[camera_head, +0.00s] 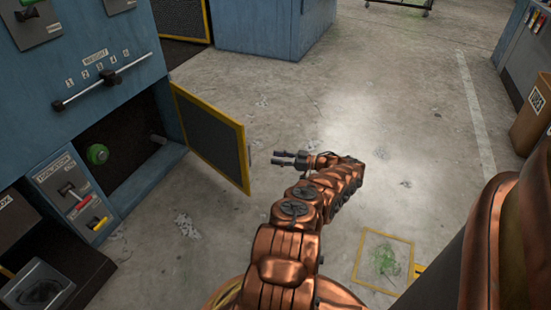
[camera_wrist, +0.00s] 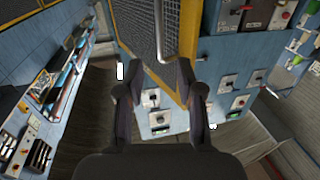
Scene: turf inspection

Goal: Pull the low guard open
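The low guard (camera_head: 213,136) is a dark mesh panel in a yellow frame, on the blue machine's lower front. It stands swung out from the opening (camera_head: 118,148), which shows a green knob (camera_head: 97,153) inside. My gripper (camera_head: 276,157) is to the right of the guard's free edge, with a visible gap between. In the wrist view the guard (camera_wrist: 136,24) is ahead, with a pale bar handle (camera_wrist: 160,38) above the fingertips. My gripper (camera_wrist: 155,78) also shows there, its two fingers spread apart with nothing between them. I cannot tell the exact distance to the handle.
A slider panel (camera_head: 103,85) is above the opening, and a small switch panel (camera_head: 75,195) is below left. A blue cabinet (camera_head: 265,28) stands behind.

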